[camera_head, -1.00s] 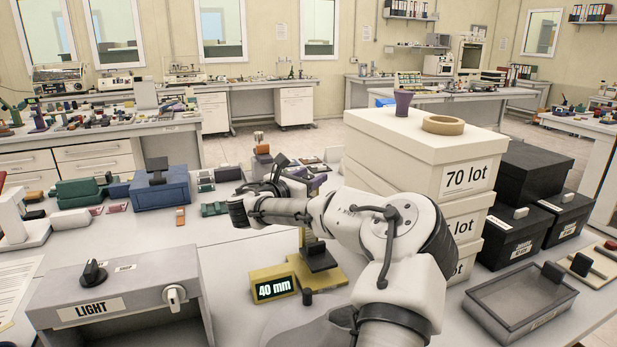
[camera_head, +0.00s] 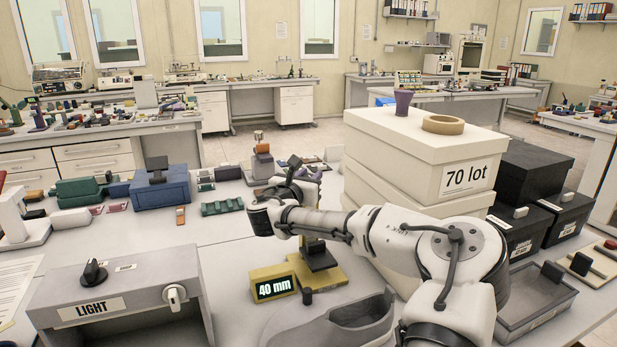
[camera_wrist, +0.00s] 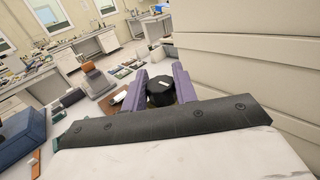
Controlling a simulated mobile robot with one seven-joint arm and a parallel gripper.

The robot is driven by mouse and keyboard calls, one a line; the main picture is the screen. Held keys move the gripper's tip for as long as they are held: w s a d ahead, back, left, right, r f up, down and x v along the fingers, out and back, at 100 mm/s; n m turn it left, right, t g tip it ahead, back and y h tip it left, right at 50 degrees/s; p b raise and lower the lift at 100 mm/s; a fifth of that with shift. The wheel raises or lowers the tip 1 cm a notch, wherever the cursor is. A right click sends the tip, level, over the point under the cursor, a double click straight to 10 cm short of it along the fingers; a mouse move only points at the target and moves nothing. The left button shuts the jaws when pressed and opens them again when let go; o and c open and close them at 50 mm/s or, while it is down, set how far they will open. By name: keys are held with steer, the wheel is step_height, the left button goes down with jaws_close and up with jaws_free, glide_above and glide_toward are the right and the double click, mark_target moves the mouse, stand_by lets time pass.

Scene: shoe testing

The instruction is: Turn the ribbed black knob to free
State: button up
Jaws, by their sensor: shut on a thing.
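In the wrist view, a round black knob (camera_wrist: 160,94) with a small white mark on top stands between the two purple fingers of my gripper (camera_wrist: 159,80). The fingers are shut on its sides. A reddish-brown surface shows beside it. The ribs and any "free" label cannot be made out. In the head view, my gripper (camera_head: 303,177) is mostly behind my wrist, beyond the yellow "40 mm" device (camera_head: 272,287), and I cannot make out the knob there.
Tall stacked cream boxes (camera_head: 420,155) stand close to the right of my gripper. A blue box (camera_head: 160,188) and small blocks lie to the left. A grey "LIGHT" unit (camera_head: 130,290) with two knobs and a grey shoe (camera_head: 345,325) are in front.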

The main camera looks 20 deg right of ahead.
steer(key=o, duration=0.9)
steer(key=shift+o, duration=0.2)
steer(key=b+v, duration=0.4)
steer(key=v, duration=0.9)
steer(key=shift+s+a, duration=0.25)
steer(key=shift+s, duration=0.05)
